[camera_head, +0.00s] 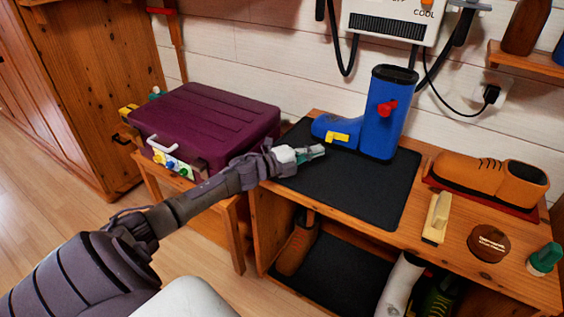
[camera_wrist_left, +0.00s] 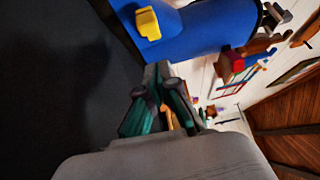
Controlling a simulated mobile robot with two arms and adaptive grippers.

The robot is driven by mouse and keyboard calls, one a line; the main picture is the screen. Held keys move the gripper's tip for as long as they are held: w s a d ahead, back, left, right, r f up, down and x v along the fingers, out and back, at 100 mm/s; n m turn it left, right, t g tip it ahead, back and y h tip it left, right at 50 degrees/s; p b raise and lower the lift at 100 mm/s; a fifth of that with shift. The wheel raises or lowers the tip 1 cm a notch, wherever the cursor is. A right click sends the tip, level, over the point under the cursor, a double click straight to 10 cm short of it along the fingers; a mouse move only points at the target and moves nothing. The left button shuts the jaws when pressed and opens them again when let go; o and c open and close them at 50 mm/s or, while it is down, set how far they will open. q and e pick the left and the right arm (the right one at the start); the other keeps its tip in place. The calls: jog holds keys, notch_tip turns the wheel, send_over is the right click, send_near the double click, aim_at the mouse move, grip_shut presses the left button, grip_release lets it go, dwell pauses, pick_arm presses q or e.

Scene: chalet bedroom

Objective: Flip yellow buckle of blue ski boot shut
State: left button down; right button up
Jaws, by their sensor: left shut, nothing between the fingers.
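The blue ski boot (camera_head: 384,120) stands upright on a black mat (camera_head: 345,190) on the wooden bench, its toe pointing left. Its yellow buckle (camera_head: 339,138) is on the lower foot part, and a red buckle (camera_head: 387,107) is on the shaft. My left gripper (camera_head: 318,152) is shut and empty, just below and left of the yellow buckle in the head view, apart from it. In the left wrist view the yellow buckle (camera_wrist_left: 148,24) shows above the fingertips (camera_wrist_left: 158,72), which are close to the boot's blue side. Whether they touch it I cannot tell. My right gripper is not in view.
A maroon case (camera_head: 205,120) sits on a low stand to the left. An orange shoe (camera_head: 490,178), a brush (camera_head: 436,218), a brown round tin (camera_head: 488,243) and a green-capped item (camera_head: 545,258) stand on the right. The mat's front part is clear.

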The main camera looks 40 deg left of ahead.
pick_arm(q)
jog(key=v, duration=0.4)
jog(key=shift+s+a+f, duration=0.1)
jog(key=shift+a+f, duration=0.2)
jog(key=shift+a, duration=0.2)
jog(key=v, duration=0.3)
jog(key=shift+s+r+p, duration=0.15)
jog(key=shift+s+p, duration=0.1)
jog(key=shift+p, duration=0.1)
jog(key=shift+s+a, duration=0.3)
jog(key=shift+s, duration=0.15)
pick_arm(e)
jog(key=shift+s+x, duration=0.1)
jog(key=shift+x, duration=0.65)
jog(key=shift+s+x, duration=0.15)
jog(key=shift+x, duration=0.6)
